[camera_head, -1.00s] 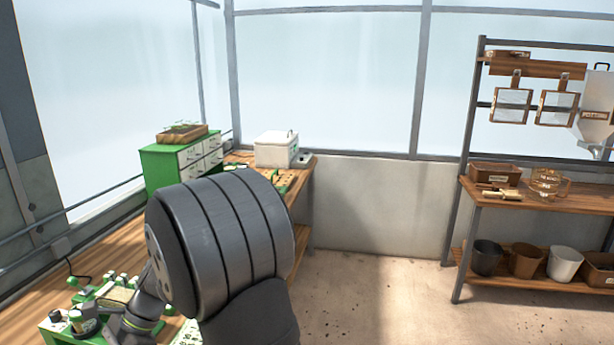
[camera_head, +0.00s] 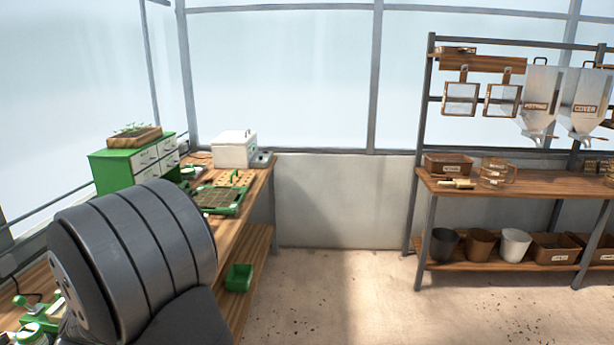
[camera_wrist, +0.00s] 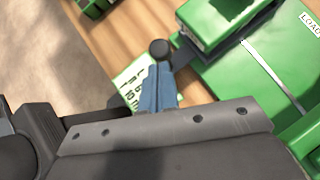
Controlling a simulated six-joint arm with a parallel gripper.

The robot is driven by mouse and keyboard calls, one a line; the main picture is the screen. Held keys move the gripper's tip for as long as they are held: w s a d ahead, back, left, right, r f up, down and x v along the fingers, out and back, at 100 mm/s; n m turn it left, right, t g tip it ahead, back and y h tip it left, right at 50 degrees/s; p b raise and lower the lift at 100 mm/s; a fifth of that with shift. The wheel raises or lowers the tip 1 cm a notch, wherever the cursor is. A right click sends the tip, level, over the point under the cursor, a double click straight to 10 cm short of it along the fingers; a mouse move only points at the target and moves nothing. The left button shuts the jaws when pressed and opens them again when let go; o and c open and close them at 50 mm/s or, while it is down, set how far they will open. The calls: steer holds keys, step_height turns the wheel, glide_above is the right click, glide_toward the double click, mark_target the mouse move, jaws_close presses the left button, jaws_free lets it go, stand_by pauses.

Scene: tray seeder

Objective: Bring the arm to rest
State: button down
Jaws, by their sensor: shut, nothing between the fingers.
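In the wrist view, my gripper (camera_wrist: 157,90) is shut and empty, its two blue-grey fingers pressed together over the wooden bench. A green seeder machine (camera_wrist: 225,100) with a label reading "LOAD" lies just beyond and to the right of the fingers. A round black knob (camera_wrist: 160,48) shows just past the fingertips; I cannot tell whether they touch it. In the head view, my own dark arm link fills the lower left and hides part of the bench. My gripper does not show there.
A green-and-white printed card (camera_wrist: 133,78) lies beside the fingers. In the head view, a seed tray (camera_head: 218,200), a white box (camera_head: 234,150) and a green drawer cabinet (camera_head: 120,172) stand on the left bench. A shelf rack (camera_head: 530,185) stands right. The floor between is clear.

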steer(key=w+d+f+v, duration=0.1)
steer(key=w+f+v, duration=0.1)
steer(key=v, duration=1.1)
steer(key=s+a+f, duration=0.5)
steer(key=s+f, duration=0.2)
steer(key=s, duration=0.4)
steer(key=w+d, duration=0.1)
steer(key=w, duration=1.3)
steer(key=w+f+v, duration=0.1)
steer(key=v, duration=0.9)
steer(key=s+a+f+g+y, duration=0.2)
steer(key=s, duration=0.4)
steer(key=s+a+f+m+g+y, duration=0.1)
steer(key=s+a+f+g+y, duration=0.1)
steer(key=s, duration=0.4)
steer(key=shift+a+f+g+y, duration=0.4)
steer(key=shift+a+f+g, duration=0.2)
steer(key=shift+f, duration=0.25)
